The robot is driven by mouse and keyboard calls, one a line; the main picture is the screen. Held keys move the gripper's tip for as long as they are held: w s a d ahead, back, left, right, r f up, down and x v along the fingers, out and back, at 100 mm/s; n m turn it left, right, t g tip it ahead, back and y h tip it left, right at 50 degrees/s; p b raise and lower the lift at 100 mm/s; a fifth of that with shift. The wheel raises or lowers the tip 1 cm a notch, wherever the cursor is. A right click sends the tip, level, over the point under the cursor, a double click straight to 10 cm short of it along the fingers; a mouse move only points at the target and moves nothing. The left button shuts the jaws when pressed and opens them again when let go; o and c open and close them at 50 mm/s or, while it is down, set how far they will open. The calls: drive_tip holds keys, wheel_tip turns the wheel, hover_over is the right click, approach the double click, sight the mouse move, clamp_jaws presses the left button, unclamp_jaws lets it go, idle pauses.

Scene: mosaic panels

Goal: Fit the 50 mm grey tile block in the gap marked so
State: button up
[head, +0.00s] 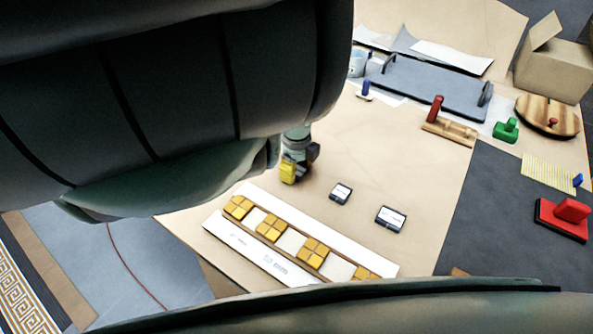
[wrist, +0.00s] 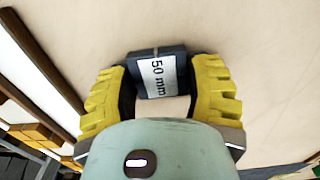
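The grey block (wrist: 157,75) has a white label reading "50 mm" in the wrist view. It sits between the two yellow-padded fingers of my gripper (wrist: 158,78), which appear to press on its sides. In the head view my gripper (head: 300,165) is beyond the panel's far edge, to the left of the two loose blocks; its height over the table is unclear. The mosaic panel (head: 225,226) carries groups of yellow tiles (head: 272,228) with pale gaps (head: 292,240) between them. Marks on its near white strip are too small to read surely.
Two dark blocks with white labels (head: 340,193) (head: 390,219) lie on the table right of my gripper. A red-handled tool (head: 563,218), a green stamp (head: 506,130) and a grey board (head: 430,88) are farther off. My arm hides the upper left.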

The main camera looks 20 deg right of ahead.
drive_tip(key=c, duration=0.6)
drive_tip(key=shift+r, duration=0.1)
